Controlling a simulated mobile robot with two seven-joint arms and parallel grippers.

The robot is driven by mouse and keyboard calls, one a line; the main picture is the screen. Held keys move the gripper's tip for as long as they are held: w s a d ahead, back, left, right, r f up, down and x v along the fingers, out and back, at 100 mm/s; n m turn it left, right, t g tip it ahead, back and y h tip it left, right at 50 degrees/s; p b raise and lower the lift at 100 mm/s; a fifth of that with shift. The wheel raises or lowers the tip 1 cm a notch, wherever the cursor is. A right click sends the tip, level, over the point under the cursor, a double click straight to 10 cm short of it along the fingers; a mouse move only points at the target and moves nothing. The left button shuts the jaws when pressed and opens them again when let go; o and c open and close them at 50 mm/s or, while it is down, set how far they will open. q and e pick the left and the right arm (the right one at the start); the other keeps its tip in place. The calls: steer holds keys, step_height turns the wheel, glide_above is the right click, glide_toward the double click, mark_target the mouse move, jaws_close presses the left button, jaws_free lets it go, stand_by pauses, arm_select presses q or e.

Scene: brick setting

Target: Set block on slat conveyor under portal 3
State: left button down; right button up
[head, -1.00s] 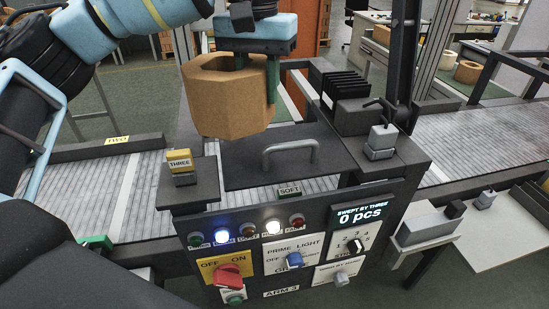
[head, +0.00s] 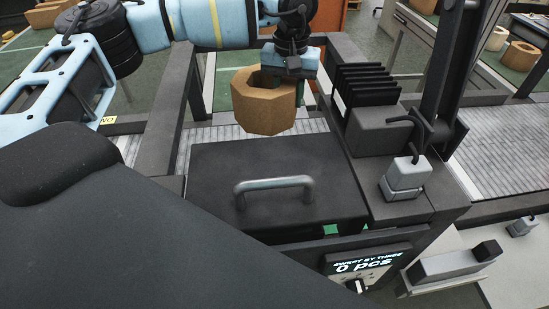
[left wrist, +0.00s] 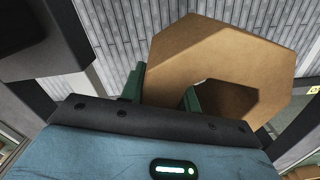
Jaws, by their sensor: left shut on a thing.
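The block (head: 264,112) is a tan, many-sided ring with a hole in its top. My left gripper (head: 290,85) is shut on its wall and holds it up, above or just behind the dark cover with the handle. In the left wrist view the block (left wrist: 225,55) sits between green fingers (left wrist: 160,92), with grey slats behind it. The slat conveyor (head: 215,133) runs behind the cover and shows again at the right (head: 500,140). Whether the block touches the slats cannot be told. My right gripper is not in view.
The dark cover (head: 270,165) with a metal handle (head: 273,187) stands in front of the block. A black finned box (head: 375,125), a dark post (head: 447,80) and a grey switch (head: 405,177) are at the right. A counter display (head: 367,262) reads 0 pcs.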

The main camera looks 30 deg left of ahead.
arm_select(q)
steer(key=shift+w+f, duration=0.15)
steer(key=shift+f, duration=0.55)
step_height(320, 180, down, 17)
steer(key=shift+r+p, duration=0.1)
steer(key=shift+p, duration=0.3)
steer(key=shift+f, duration=0.25)
steer(key=c, duration=1)
jaws_free()
steer(key=shift+c, duration=0.2)
steer(key=shift+f, duration=0.1)
step_height(320, 180, up, 12)
steer(key=shift+r, duration=0.15)
